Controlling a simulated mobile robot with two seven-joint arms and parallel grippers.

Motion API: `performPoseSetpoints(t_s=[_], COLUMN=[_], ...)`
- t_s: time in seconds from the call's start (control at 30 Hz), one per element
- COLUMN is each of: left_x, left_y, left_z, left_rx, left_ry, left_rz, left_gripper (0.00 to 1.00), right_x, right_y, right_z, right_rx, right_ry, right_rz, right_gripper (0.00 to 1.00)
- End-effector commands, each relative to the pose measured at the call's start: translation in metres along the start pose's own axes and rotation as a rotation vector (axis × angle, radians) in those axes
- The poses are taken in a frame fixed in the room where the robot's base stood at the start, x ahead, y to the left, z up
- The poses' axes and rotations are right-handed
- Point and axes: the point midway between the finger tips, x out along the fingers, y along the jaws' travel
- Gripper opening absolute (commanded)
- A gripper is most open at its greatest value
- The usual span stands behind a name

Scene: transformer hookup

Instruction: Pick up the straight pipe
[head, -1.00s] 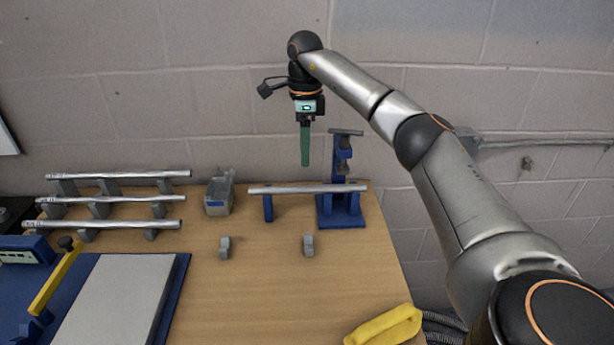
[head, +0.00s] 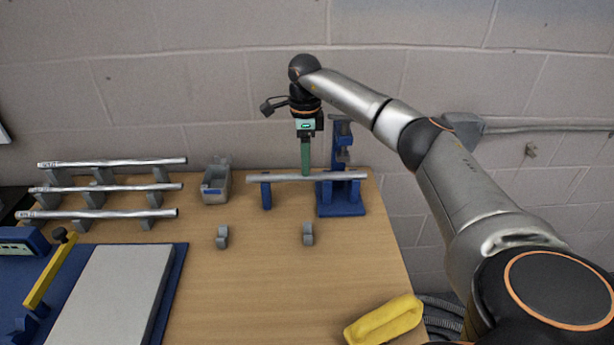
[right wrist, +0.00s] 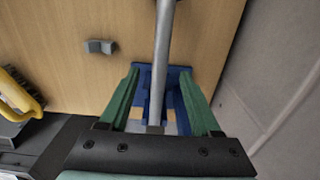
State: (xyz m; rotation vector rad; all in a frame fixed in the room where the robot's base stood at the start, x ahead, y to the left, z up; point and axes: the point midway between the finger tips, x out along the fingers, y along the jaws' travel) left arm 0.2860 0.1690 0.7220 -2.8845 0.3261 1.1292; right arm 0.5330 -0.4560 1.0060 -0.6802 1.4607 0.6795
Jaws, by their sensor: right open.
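A straight grey pipe (head: 275,178) lies level across a short blue post (head: 266,194) and a blue clamp stand (head: 342,200). My right gripper (head: 305,172) points straight down over the pipe, with its green fingertips at pipe height. In the right wrist view the pipe (right wrist: 163,45) runs between the two green fingers of the right gripper (right wrist: 160,75), with a gap on each side. The gripper is open and holds nothing. The blue stand (right wrist: 180,72) shows below the fingers. My left gripper is not in view.
Several printed pipes (head: 110,163) lie on grey racks at the left. A grey bin (head: 216,186) stands left of the post. Two small grey holders (head: 308,234) stand in front.

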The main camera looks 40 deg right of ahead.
Motion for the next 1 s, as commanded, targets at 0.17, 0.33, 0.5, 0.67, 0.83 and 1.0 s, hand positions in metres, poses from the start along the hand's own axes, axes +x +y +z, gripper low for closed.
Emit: performPoseSetpoints(t_s=[0.17, 0.33, 0.5, 0.67, 0.83, 1.0], left_x=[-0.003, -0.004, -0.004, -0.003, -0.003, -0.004], left_y=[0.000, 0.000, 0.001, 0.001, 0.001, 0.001], left_z=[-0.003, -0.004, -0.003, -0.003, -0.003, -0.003], left_rx=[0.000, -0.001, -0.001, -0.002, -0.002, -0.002], left_ry=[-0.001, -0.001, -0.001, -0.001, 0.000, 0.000], left_rz=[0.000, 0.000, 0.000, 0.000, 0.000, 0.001], left_gripper=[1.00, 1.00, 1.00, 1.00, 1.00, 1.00], right_x=[0.028, 0.038, 0.038, 0.038, 0.038, 0.038], right_y=[0.001, 0.001, 0.001, 0.001, 0.001, 0.001], right_z=[-0.001, -0.001, -0.001, -0.001, -0.001, -0.001], right_rx=[0.000, 0.000, 0.000, 0.000, 0.000, 0.000], right_ry=[0.002, 0.001, 0.001, 0.001, 0.001, 0.001], right_rz=[0.002, 0.000, 0.000, 0.000, 0.000, 0.001], right_gripper=[0.64, 0.64, 0.64, 0.47, 0.28, 0.09])
